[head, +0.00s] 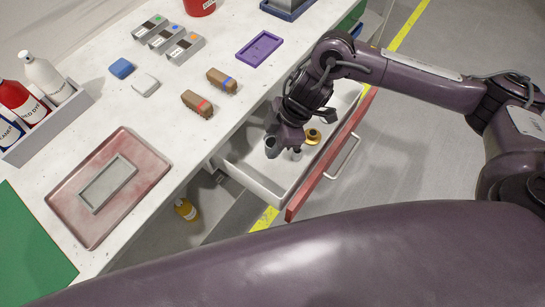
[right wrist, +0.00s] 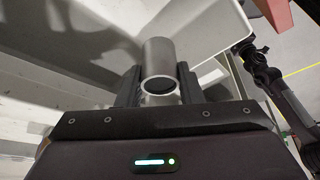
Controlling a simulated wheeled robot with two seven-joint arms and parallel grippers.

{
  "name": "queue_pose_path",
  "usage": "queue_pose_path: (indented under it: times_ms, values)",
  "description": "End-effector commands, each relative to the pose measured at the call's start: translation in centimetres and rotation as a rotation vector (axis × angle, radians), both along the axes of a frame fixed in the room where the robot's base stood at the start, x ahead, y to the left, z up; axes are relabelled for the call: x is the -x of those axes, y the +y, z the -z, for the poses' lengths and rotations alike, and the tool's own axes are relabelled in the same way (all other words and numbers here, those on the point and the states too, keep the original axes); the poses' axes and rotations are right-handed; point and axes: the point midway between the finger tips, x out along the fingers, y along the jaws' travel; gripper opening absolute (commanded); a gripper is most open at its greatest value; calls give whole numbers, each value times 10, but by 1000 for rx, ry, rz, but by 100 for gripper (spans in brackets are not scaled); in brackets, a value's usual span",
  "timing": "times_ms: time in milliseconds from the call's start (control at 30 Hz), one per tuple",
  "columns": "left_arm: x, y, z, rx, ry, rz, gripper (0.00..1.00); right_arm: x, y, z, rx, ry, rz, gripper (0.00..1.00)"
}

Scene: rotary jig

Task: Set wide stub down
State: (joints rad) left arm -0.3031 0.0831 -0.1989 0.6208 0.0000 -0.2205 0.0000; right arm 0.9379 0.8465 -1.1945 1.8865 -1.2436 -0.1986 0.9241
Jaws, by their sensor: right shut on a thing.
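My right gripper (head: 286,146) reaches down into the open drawer (head: 249,178). It is shut on the wide stub, a silver-grey metal cylinder (right wrist: 160,68) that stands between its two fingers in the right wrist view. The near end of the stub shows a dark round opening. In the head view the gripper hides much of what it holds, and I cannot tell whether the stub touches the drawer floor. My left gripper is not in view.
The drawer's red front (head: 328,158) and handle stand out from the white worktop. On the worktop are a pink tray (head: 75,208), a purple tray (head: 260,47), brown blocks (head: 197,104) and a bottle caddy (head: 45,125). A yellow bottle (head: 186,209) stands below the worktop.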

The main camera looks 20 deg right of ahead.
Motion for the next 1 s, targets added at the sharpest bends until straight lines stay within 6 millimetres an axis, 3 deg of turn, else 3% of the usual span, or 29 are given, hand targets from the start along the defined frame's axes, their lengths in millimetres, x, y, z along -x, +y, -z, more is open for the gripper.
queue_pose_path:
  times_ms: [100,300,467,733,1000]
  values:
    - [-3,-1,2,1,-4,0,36,1,0,34,1,4,2,10]
    - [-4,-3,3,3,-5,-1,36,1,0,73,2,2,2,10]
    - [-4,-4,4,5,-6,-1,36,0,0,85,0,2,1,10]
    - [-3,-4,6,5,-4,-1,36,0,0,122,0,1,2,10]
    - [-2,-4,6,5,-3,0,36,0,0,126,0,-1,0,10]
